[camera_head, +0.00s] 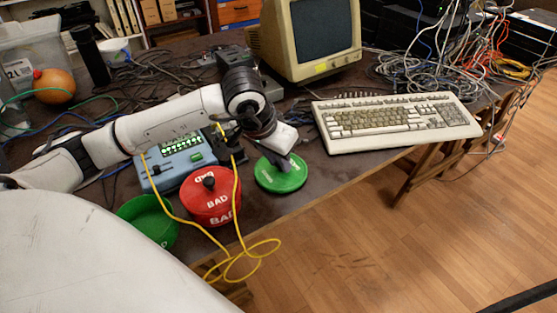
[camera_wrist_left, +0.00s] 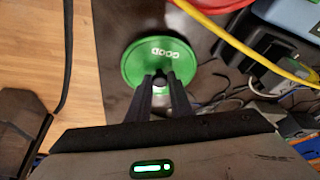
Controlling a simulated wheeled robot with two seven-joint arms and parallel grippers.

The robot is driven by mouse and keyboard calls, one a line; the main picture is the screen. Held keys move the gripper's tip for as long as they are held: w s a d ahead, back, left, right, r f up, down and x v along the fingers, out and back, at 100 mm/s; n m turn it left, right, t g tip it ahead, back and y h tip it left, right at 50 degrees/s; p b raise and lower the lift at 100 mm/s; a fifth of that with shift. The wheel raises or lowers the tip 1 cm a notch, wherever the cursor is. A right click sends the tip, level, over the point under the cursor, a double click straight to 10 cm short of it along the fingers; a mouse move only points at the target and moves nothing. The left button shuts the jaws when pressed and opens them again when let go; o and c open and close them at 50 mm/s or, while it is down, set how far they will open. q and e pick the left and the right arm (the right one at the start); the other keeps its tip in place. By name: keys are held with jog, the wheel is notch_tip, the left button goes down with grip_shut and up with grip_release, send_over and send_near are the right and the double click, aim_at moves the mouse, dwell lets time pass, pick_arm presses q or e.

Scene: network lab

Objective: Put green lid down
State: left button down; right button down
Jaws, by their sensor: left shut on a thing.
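The green lid (camera_head: 278,178) is a round disc, and the word GOOD shows on it in the left wrist view (camera_wrist_left: 150,62). My left gripper (camera_head: 287,162) is over the lid, shut on its dark central knob. The lid looks roughly level at the table's front edge, right of the red pot; I cannot tell whether it touches the table. An open green pot (camera_head: 150,217) stands at the left, without a lid. A red pot (camera_head: 222,218) marked BAD stands between them with its red lid (camera_head: 207,185) on. My right gripper is not seen.
A blue-grey device (camera_head: 178,163) with a lit display stands behind the red pot, with a looped yellow cable (camera_head: 238,200) hanging over the table edge. A keyboard (camera_head: 395,122) lies right of the lid. A monitor (camera_head: 310,40) and tangled cables (camera_head: 430,60) stand behind.

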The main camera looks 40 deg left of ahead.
pick_arm(q)
jog(key=shift+f, duration=0.2)
jog(key=shift+f, duration=0.15)
jog(key=c, duration=2)
grip_release()
jog(key=shift+b, duration=0.3)
jog(key=o, duration=0.4)
